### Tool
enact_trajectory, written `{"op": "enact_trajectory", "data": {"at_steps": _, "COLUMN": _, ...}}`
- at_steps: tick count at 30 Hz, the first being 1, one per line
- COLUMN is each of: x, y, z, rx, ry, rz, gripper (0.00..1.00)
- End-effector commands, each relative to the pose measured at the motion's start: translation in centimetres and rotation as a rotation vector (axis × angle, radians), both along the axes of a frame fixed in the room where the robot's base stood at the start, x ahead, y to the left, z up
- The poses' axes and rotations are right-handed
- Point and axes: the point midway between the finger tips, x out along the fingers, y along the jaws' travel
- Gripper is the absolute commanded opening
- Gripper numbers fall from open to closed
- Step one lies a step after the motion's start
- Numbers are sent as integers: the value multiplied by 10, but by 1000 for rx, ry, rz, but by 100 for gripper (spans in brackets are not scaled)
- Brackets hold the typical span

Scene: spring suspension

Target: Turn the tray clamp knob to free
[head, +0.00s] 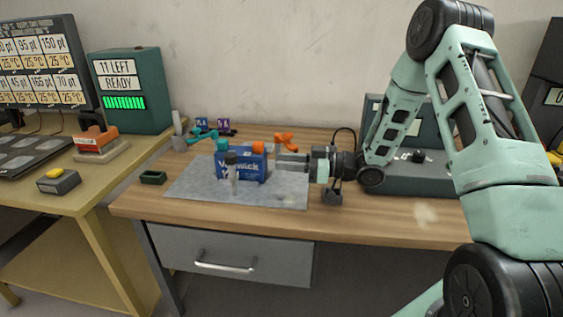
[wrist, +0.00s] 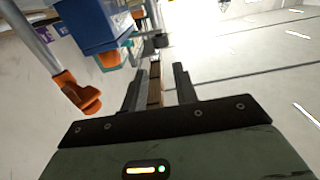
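A blue box with white lettering (head: 250,168) stands on a grey mat (head: 195,188). A teal jointed piece (head: 207,137) is at its left, and an orange piece (head: 286,137) is behind its right end. I cannot tell which part is the tray clamp knob. My gripper (head: 285,161) points left, just right of the box. In the wrist view my gripper (wrist: 158,88) has its fingers apart, with nothing clearly held. An orange part (wrist: 85,96) shows left of the fingers, near the blue box (wrist: 88,25).
A small dark green dish (head: 153,177) sits left of the mat. A grey-green case (head: 415,178) stands behind my arm. A second bench at the left holds a yellow button box (head: 58,182) and a green display (head: 125,85). The front strip of the wooden table is clear.

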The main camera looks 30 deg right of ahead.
Motion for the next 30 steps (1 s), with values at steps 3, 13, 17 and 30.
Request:
{"op": "enact_trajectory", "data": {"at_steps": 3, "x": 4, "y": 5, "z": -2, "rx": 65, "ry": 66, "rz": -34, "gripper": 0}}
{"op": "enact_trajectory", "data": {"at_steps": 13, "x": 19, "y": 30, "z": -10, "rx": 727, "ry": 650, "rz": -292, "gripper": 0}}
{"op": "enact_trajectory", "data": {"at_steps": 17, "x": 15, "y": 36, "z": -16, "rx": 989, "ry": 841, "rz": -359, "gripper": 0}}
{"op": "enact_trajectory", "data": {"at_steps": 30, "x": 30, "y": 49, "z": -18, "rx": 1224, "ry": 996, "rz": -405, "gripper": 0}}
